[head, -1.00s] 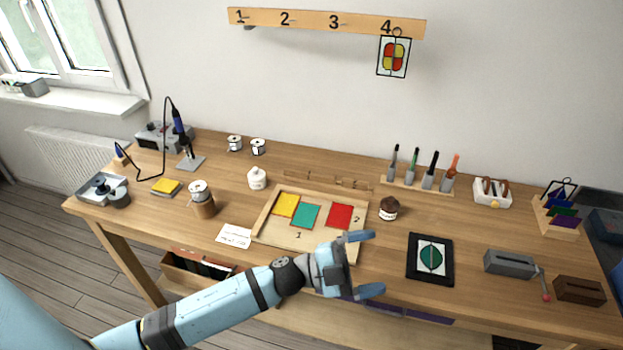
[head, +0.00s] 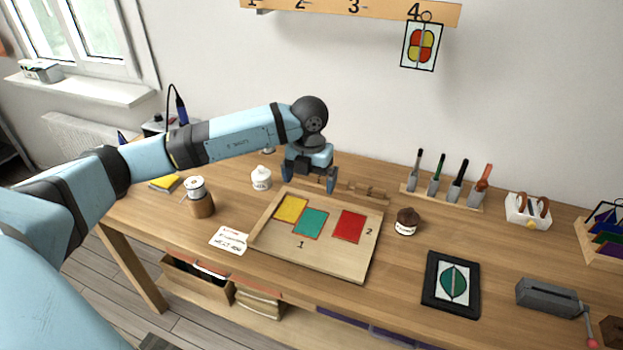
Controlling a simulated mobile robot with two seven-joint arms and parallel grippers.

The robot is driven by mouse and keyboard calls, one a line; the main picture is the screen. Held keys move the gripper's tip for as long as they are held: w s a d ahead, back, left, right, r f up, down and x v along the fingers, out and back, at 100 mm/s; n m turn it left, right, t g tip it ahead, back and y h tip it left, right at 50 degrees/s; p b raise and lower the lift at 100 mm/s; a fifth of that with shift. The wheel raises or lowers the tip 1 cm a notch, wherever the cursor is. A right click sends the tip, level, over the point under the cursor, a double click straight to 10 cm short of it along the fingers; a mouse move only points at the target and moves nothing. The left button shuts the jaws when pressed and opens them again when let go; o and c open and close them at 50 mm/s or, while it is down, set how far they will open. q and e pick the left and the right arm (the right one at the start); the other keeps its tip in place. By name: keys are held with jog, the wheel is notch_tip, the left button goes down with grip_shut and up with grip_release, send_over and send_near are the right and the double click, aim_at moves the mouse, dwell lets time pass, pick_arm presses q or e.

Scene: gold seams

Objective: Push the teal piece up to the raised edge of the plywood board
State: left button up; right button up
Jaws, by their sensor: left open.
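The plywood board (head: 334,262) lies on the workbench, with a raised edge (head: 266,217) along its left side and another along its back. The teal piece (head: 311,223) lies flat on it, between the yellow piece (head: 291,208) and the red piece (head: 349,226). The yellow piece is at or close to the left raised edge; the teal piece is apart from that edge. My left gripper (head: 309,186) points down over the back edge of the board, open and empty, behind the teal and yellow pieces. My right gripper is not in view.
A small white jar (head: 261,179) stands left of my gripper. A brown jar (head: 406,222) stands right of the board, and a white card (head: 229,240) lies at its left. A wooden rack (head: 362,193) is behind it. The board's front is clear.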

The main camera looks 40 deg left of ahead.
aim_at(309, 226)
pick_arm(q)
notch_tip(309, 226, down, 14)
jog(key=shift+s+r+p, duration=0.1)
jog(key=shift+p, duration=0.25)
dwell(0.4)
jog(key=shift+d, duration=0.1)
jog(key=shift+c, duration=0.2)
jog(key=c, duration=1.8)
jog(key=shift+s, duration=0.1)
grip_shut()
